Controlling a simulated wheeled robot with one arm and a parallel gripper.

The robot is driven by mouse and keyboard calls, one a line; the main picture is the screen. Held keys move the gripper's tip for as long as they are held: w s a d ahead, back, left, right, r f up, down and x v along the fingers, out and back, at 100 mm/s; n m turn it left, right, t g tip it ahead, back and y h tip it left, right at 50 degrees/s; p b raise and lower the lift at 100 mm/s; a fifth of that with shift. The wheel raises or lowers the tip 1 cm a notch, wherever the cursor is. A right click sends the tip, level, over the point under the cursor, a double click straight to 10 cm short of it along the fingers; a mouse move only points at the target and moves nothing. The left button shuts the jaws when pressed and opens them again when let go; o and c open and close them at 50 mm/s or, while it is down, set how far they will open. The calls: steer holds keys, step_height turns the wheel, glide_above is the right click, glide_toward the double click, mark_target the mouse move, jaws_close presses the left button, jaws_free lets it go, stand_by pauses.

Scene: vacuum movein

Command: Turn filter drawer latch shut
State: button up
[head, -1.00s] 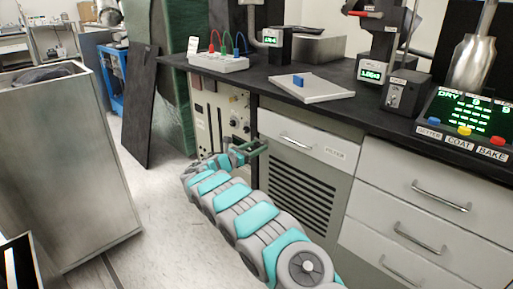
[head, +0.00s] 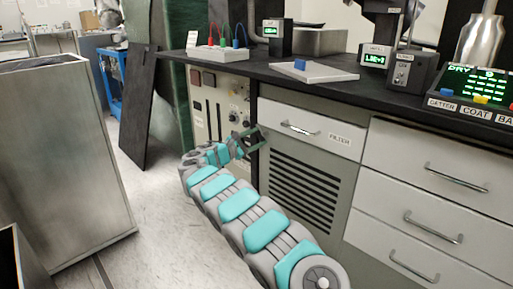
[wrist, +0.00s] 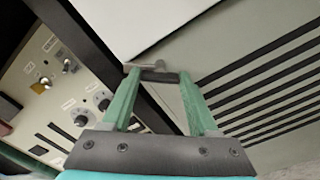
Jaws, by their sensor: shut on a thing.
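The white filter drawer (head: 310,128), labelled FILTER, sits flush in the cabinet below the black counter. My gripper (head: 256,134) is at the drawer's lower left corner. In the wrist view, my gripper (wrist: 158,75) has its two green fingers at the drawer's lower edge. A small grey latch (wrist: 146,66) shows at the fingertips, with a dark part between them. The fingers are shut on this latch. It appears turned sideways, roughly along the picture's width. In the head view the latch is mostly hidden by the fingers.
A control panel with knobs (head: 221,110) stands left of the drawer. A slatted vent (head: 302,188) is below it. White drawers with handles (head: 430,205) are to the right. A metal bin (head: 65,160) stands at the left, with clear floor between it and my arm.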

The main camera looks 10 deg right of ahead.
steer(key=m+b, duration=0.3)
steer(key=b, duration=0.1)
steer(key=m+b, duration=0.1)
steer(key=m, duration=0.1)
steer(key=shift+f+m+b, duration=0.3)
steer(key=shift+b, duration=0.1)
steer(key=shift+r+m+b, duration=0.15)
steer(key=shift+m+b, duration=0.6)
steer(key=shift+m, duration=0.35)
steer(key=shift+r+m+b, duration=0.1)
steer(key=shift+m+b, duration=0.65)
steer(key=shift+m, duration=0.35)
steer(key=o, duration=1.4)
